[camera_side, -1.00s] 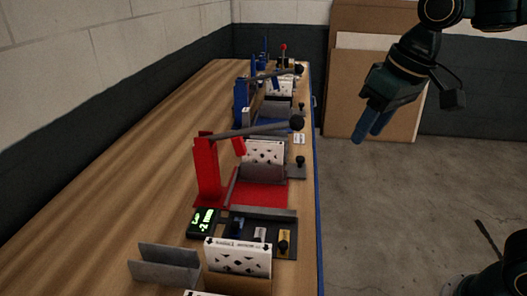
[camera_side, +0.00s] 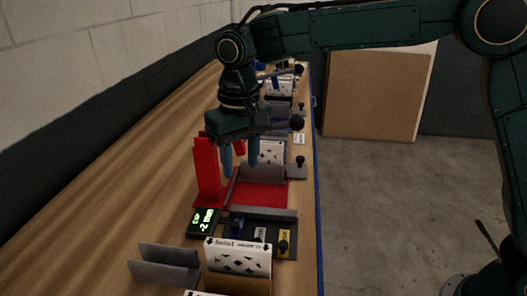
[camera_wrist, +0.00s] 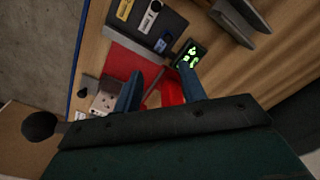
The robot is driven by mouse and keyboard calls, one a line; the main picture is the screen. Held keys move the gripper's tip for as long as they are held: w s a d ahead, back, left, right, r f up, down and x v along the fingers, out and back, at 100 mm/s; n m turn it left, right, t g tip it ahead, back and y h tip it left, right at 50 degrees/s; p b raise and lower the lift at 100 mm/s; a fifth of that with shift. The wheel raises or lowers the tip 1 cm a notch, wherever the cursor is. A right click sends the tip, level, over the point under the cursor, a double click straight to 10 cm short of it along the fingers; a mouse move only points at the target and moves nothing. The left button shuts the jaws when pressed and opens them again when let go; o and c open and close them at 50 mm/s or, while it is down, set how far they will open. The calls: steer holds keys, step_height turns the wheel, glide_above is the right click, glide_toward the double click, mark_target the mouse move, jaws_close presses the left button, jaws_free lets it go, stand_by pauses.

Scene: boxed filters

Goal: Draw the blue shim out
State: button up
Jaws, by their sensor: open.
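The blue shim (camera_side: 237,226) appears as a small blue piece in the dark tray (camera_side: 262,214), nearest the digital display; in the wrist view the blue shim (camera_wrist: 162,43) lies beyond my fingertips. A white-labelled piece (camera_side: 260,234) and a yellow one (camera_side: 284,240) sit beside it in the same tray. My gripper (camera_side: 240,170) is open and empty, its two blue fingers pointing down over the red fixture. In the wrist view my gripper (camera_wrist: 160,76) is apart from the shim. How the shim is seated is too small to tell.
A patterned filter (camera_side: 268,152) stands behind. A lit display (camera_side: 203,222) and a grey bracket (camera_side: 165,268) are nearby. Bare wood lies left.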

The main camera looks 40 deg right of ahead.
mark_target(235, 224)
steer(key=shift+w+a+f, duration=0.2)
steer(key=shift+a+f, duration=0.25)
steer(key=shift+a, duration=0.05)
steer(key=shift+w+a+f, duration=0.2)
steer(key=shift+a+f, duration=0.2)
steer(key=shift+a, duration=0.1)
steer(key=shift+f, duration=0.1)
steer(key=shift+f, duration=6.8)
jaws_close()
